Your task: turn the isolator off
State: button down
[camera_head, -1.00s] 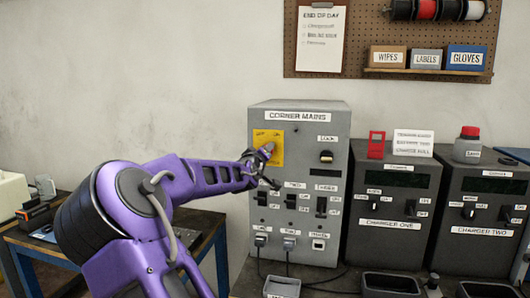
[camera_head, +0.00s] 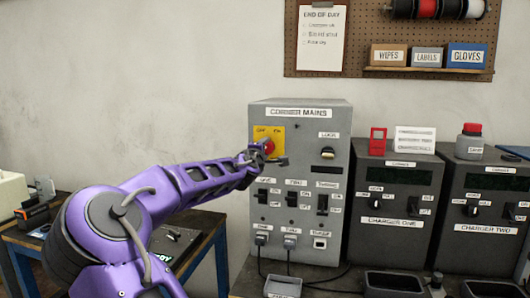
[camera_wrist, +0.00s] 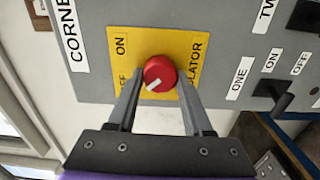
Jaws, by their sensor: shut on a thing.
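The isolator is a round red knob (camera_wrist: 160,72) on a yellow plate (camera_wrist: 181,42), on the front of the grey corner mains box (camera_head: 300,190). A white mark on the knob points down and left in the wrist view, toward the OFF side of the plate. The OFF word is partly hidden by a finger; ON shows clear. My gripper (camera_wrist: 160,88) has one finger on each side of the knob and is shut on it. In the head view the knob (camera_head: 268,147) shows just beyond my gripper (camera_head: 262,152).
Charger one (camera_head: 392,215) and charger two (camera_head: 487,225) stand to the right. Plain wall is left of the box.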

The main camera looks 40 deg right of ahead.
jog(key=shift+n, duration=0.3)
jog(key=shift+c, duration=1.5)
grip_release()
jog(key=shift+a, duration=0.1)
jog(key=v, duration=1.7)
jog(key=shift+s, duration=0.2)
